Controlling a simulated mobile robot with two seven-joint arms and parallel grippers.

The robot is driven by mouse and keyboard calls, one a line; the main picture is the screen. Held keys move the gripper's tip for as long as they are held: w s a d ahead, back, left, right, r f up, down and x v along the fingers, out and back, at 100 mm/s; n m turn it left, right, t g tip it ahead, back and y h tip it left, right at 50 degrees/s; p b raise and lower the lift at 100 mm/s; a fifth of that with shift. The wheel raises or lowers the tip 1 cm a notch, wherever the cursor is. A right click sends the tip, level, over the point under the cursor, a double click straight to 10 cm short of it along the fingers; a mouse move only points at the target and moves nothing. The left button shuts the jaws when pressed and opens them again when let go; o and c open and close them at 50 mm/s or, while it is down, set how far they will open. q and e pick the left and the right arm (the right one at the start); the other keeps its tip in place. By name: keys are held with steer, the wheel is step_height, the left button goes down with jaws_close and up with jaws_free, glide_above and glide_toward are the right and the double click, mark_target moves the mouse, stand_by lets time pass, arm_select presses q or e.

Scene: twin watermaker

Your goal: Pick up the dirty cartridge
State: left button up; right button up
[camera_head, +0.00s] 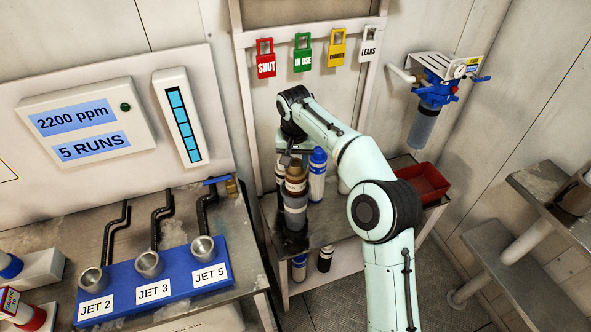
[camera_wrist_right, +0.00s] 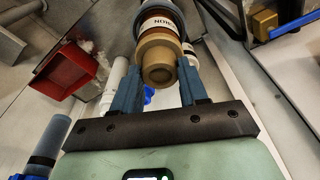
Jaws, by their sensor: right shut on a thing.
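The dirty cartridge (camera_head: 295,182), tan-brown at its top, stands upright among other cylinders at the small shelf in the head view. Below its brown part is a grey cylinder; I cannot tell whether that is part of it or a holder. In the right wrist view the cartridge's tan end (camera_wrist_right: 159,62) sits between the two blue-grey fingers. My right gripper (camera_wrist_right: 160,85) is shut on it. In the head view my right gripper (camera_head: 291,160) is at the cartridge's top, partly hidden by the arm. My left gripper is not in view.
A white cartridge with a blue cap (camera_head: 318,178) stands close on the right. A red bin (camera_head: 428,183) is at the shelf's right end. A blue rack with metal cups (camera_head: 150,278) is on the left bench. A blue filter housing (camera_head: 432,95) hangs on the wall.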

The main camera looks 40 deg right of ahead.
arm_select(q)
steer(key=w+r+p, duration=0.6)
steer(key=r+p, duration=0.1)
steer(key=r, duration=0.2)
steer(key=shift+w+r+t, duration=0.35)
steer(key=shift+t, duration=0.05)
arm_select(e)
step_height(320, 180, up, 20)
steer(key=o, duration=0.4)
steer(key=c, duration=0.4)
